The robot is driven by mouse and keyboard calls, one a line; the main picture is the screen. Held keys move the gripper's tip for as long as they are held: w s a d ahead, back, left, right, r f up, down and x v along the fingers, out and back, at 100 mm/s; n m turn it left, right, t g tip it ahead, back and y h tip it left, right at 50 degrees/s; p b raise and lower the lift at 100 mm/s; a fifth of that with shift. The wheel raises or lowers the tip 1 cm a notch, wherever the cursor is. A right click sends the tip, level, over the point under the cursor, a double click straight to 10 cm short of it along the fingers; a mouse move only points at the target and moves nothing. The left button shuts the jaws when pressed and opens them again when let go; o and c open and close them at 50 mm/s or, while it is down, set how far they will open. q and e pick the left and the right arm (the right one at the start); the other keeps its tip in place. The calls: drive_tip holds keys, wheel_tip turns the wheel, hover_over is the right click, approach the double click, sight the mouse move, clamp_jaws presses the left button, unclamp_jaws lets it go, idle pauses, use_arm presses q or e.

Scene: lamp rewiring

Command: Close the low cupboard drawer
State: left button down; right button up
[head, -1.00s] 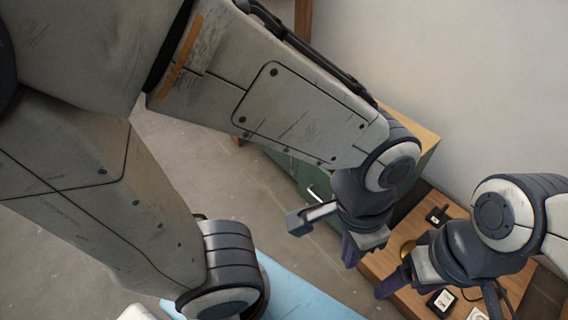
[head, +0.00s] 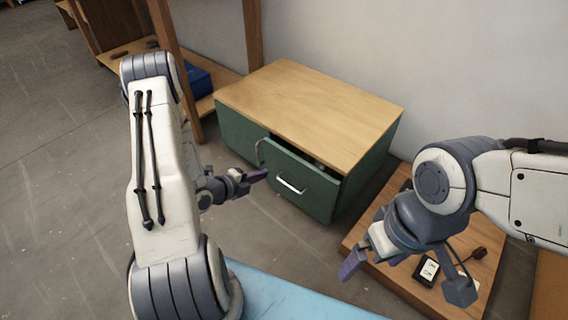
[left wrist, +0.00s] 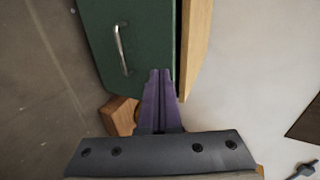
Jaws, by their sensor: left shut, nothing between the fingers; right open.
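The low cupboard (head: 235,133) is green with a light wooden top (head: 310,105). Its drawer (head: 318,198), with a silver handle (head: 292,187), stands partly out, and a dark gap shows behind its top edge. My left gripper (head: 260,175) is shut and empty, its purple fingertips just left of the drawer handle; I cannot tell whether they touch the front. In the left wrist view the shut fingers (left wrist: 160,85) point at a green face (left wrist: 135,45) with a silver handle (left wrist: 121,50). My right gripper (head: 368,262) is open, over the low wooden surface to the right.
The low wooden surface (head: 392,283) right of the cupboard holds a small black-and-white item (head: 428,270) and a cable. A blue edge (head: 285,298) lies in front below. A wooden shelf frame (head: 170,60) stands behind left. The grey floor (head: 60,200) at left is clear.

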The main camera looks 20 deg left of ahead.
use_arm(q)
drive_tip(key=s+a+t, duration=0.1)
drive_tip(key=t, duration=0.1)
drive_tip(key=b, duration=0.6)
approach(290, 156)
drive_tip(key=x, duration=0.5)
drive_tip(key=shift+f, duration=0.35)
drive_tip(key=shift+w+d+r+b, duration=0.1)
drive_tip(key=shift+w+d+b, duration=0.2)
drive_tip(key=shift+w, duration=0.35)
drive_tip(key=shift+w, duration=0.1)
